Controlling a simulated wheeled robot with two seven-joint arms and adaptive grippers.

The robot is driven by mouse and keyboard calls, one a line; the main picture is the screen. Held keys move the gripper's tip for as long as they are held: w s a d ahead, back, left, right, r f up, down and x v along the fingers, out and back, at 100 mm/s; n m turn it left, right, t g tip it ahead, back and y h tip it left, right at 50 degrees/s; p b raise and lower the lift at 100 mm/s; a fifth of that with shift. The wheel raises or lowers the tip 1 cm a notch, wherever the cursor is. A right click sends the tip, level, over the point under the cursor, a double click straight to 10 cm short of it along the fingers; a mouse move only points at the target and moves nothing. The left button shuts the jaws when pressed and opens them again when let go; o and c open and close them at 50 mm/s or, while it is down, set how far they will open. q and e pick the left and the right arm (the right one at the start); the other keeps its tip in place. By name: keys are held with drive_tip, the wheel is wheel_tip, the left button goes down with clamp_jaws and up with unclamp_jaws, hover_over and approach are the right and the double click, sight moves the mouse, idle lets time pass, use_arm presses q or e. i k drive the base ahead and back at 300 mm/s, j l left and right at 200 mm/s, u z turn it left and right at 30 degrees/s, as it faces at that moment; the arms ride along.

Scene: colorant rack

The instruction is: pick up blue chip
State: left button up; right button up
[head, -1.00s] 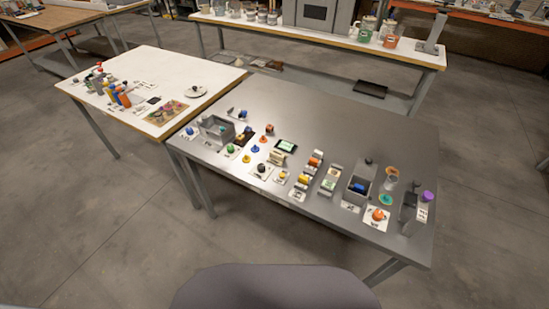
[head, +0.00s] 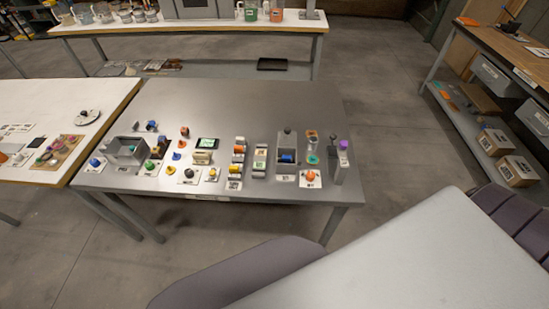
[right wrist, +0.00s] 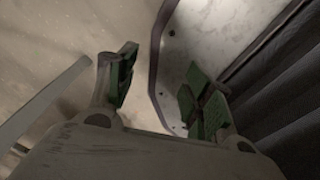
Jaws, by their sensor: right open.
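A small blue chip (head: 177,156) lies on the grey metal table (head: 250,95), in a short row between an orange chip (head: 181,143) and a yellow chip (head: 171,169). It is small in the head view and does not show in the right wrist view. My right gripper (right wrist: 162,92) shows in the right wrist view with its green-padded fingers spread, empty, above the floor and beside parts of my body. Neither gripper shows in the head view.
A grey open box (head: 118,158) stands left of the chips. A white table (head: 60,98) adjoins on the left. The grey table's back half is clear.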

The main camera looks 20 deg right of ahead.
sight(286, 159)
drive_tip(key=k+l, duration=0.15)
drive_tip(key=l, duration=0.2)
drive_tip(key=k+l+u, duration=0.1)
drive_tip(key=l, duration=0.25)
drive_tip(key=k+l+u, duration=0.1)
drive_tip(key=k+l, duration=0.2)
